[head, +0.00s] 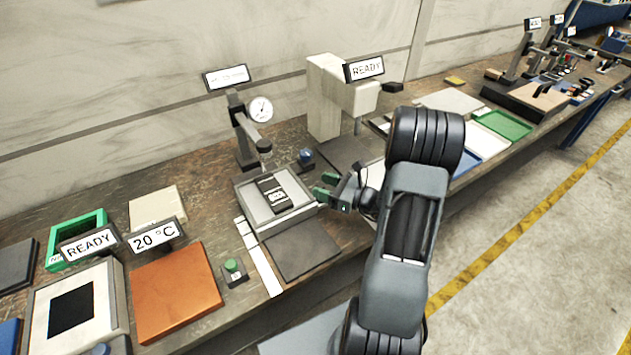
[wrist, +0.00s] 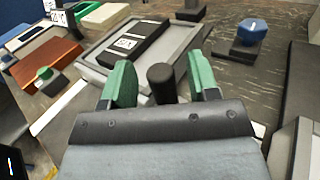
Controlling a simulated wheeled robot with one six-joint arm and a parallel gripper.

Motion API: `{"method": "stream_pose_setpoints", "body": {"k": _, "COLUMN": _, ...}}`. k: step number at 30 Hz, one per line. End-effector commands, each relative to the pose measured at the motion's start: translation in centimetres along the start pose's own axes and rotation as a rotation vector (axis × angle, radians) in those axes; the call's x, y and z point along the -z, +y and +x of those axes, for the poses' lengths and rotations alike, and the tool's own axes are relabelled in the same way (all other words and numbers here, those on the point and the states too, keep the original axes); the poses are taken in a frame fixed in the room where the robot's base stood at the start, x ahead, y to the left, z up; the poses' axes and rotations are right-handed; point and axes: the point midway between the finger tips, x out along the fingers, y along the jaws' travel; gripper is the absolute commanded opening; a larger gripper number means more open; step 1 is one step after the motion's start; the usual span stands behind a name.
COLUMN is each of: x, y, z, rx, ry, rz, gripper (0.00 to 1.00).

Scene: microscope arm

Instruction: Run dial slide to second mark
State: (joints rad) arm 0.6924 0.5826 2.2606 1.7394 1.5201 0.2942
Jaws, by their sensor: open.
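The dial gauge (head: 260,109) has a round white face and hangs from a dark stand above a light grey slide tray (head: 244,198). A black block with a white label (head: 272,195) lies in the tray; it also shows in the wrist view (wrist: 147,36). My gripper (head: 325,185) is at the tray's right side, its green fingers apart. In the wrist view the open fingers (wrist: 160,85) stand on either side of a short black cylindrical knob (wrist: 161,78). I cannot tell whether they touch it. The knob's lower end is hidden by my gripper.
A white strip (head: 258,258) runs along the tray's left side; its marks are not readable. A blue knob (head: 306,156) stands behind my gripper. A dark flat plate (head: 302,250) lies in front of the tray. A green button (head: 233,266) is to the left.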

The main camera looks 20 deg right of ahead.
Motion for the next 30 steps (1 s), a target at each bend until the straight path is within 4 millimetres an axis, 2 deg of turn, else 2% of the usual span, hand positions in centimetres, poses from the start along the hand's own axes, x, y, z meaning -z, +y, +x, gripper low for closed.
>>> {"method": "stream_pose_setpoints", "body": {"k": 3, "x": 0.0, "y": 0.1, "z": 1.5, "rx": -0.002, "ry": 0.001, "rz": 0.001, "gripper": 0.55}}
{"method": "stream_pose_setpoints", "body": {"k": 9, "x": 0.0, "y": 0.0, "z": 2.8, "rx": -0.001, "ry": 0.001, "rz": 0.000, "gripper": 0.55}}
{"method": "stream_pose_setpoints", "body": {"k": 20, "x": 0.0, "y": 0.0, "z": 3.0, "rx": 0.000, "ry": 0.001, "rz": 0.000, "gripper": 0.55}}
{"method": "stream_pose_setpoints", "body": {"k": 30, "x": 0.0, "y": 0.0, "z": 3.0, "rx": 0.000, "ry": 0.001, "rz": 0.000, "gripper": 0.22}}
